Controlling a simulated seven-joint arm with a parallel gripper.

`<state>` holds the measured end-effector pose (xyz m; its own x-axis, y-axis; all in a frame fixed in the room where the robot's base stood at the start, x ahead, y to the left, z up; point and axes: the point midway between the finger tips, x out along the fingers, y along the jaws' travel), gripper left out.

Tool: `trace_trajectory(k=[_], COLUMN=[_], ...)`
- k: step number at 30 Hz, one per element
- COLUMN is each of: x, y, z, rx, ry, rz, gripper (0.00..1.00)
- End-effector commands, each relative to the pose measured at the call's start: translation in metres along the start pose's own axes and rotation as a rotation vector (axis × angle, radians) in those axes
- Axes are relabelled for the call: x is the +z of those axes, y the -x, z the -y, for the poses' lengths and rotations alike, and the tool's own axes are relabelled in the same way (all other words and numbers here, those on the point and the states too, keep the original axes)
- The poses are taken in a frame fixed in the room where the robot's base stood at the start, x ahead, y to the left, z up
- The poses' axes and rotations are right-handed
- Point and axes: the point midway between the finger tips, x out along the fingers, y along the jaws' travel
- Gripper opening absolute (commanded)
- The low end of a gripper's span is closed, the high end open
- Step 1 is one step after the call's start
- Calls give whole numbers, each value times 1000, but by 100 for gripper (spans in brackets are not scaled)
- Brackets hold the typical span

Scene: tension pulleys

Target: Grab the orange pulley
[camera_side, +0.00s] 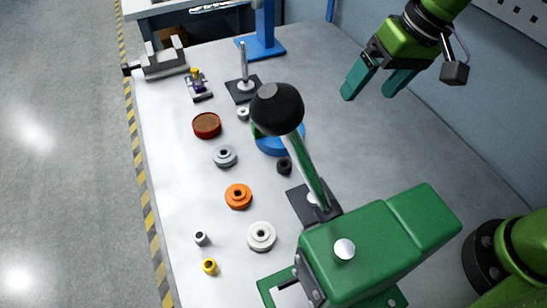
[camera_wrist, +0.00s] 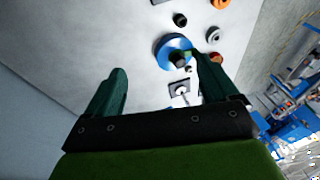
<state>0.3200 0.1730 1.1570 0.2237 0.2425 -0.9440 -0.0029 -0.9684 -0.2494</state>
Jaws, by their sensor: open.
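The orange pulley (camera_side: 238,203) lies flat on the grey table, left of the middle, between a grey pulley (camera_side: 225,157) and a white pulley (camera_side: 262,237). In the wrist view the orange pulley (camera_wrist: 220,3) appears at the top edge, partly cut off. My gripper (camera_side: 374,92) is open and empty, raised over the right rear of the table, well apart from the pulley. Its two teal fingers also show spread apart in the wrist view (camera_wrist: 160,75).
A blue round part (camera_side: 268,145), red tin (camera_side: 206,125), yellow part (camera_side: 209,267) and vise (camera_side: 163,62) are also on the table.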

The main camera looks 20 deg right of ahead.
Motion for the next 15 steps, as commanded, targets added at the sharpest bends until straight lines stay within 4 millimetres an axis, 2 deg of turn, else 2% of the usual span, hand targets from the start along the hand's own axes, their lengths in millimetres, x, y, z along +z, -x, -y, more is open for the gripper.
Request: trace_trajectory(k=[1, 4, 9, 12, 15], x=[-6, -15, -13, -6, -1], y=[-15, -41, -92, -119, -135], z=[23, 65, 137, 175, 201], rx=[15, 54, 142, 199, 242], ry=[22, 42, 47, 21, -30], rz=[44, 110, 193, 214, 213], gripper=[87, 87, 87, 87, 87])
